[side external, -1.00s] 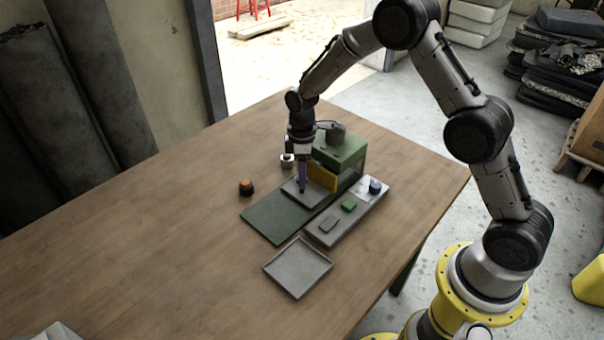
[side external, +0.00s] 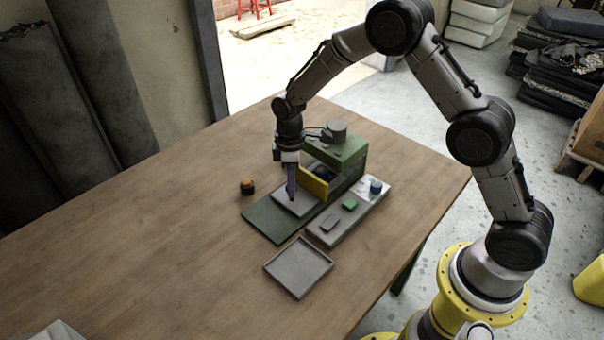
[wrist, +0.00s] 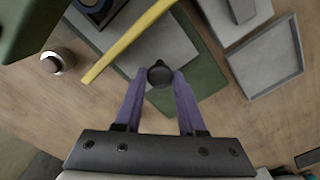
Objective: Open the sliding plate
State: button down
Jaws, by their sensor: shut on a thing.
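The sliding plate (side external: 302,204) is a flat grey plate with an upright yellow front panel (side external: 314,186). It stands out from the green machine (side external: 342,150) over a dark green base (side external: 268,218). A dark opening shows behind the yellow panel. In the wrist view, a round black knob (wrist: 160,73) stands on the grey plate (wrist: 172,45), with the yellow panel (wrist: 130,40) just beyond. My gripper (side external: 291,196) points down at the plate. In the wrist view, the purple fingers of my gripper (wrist: 158,80) are shut on the knob from both sides.
A grey control panel (side external: 332,232) with a green button (side external: 349,205) and a blue-black knob (side external: 375,186) lies right of the plate. An empty grey tray (side external: 298,268) lies in front. A black-orange cylinder (side external: 247,187) stands left.

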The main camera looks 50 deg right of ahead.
jog(key=a, duration=0.7)
jog(key=shift+a+r, duration=0.1)
jog(key=shift+a, duration=0.3)
jog(key=c, duration=0.5)
grip_release()
notch_tip(320, 180, up, 14)
jog(key=shift+d, duration=0.1)
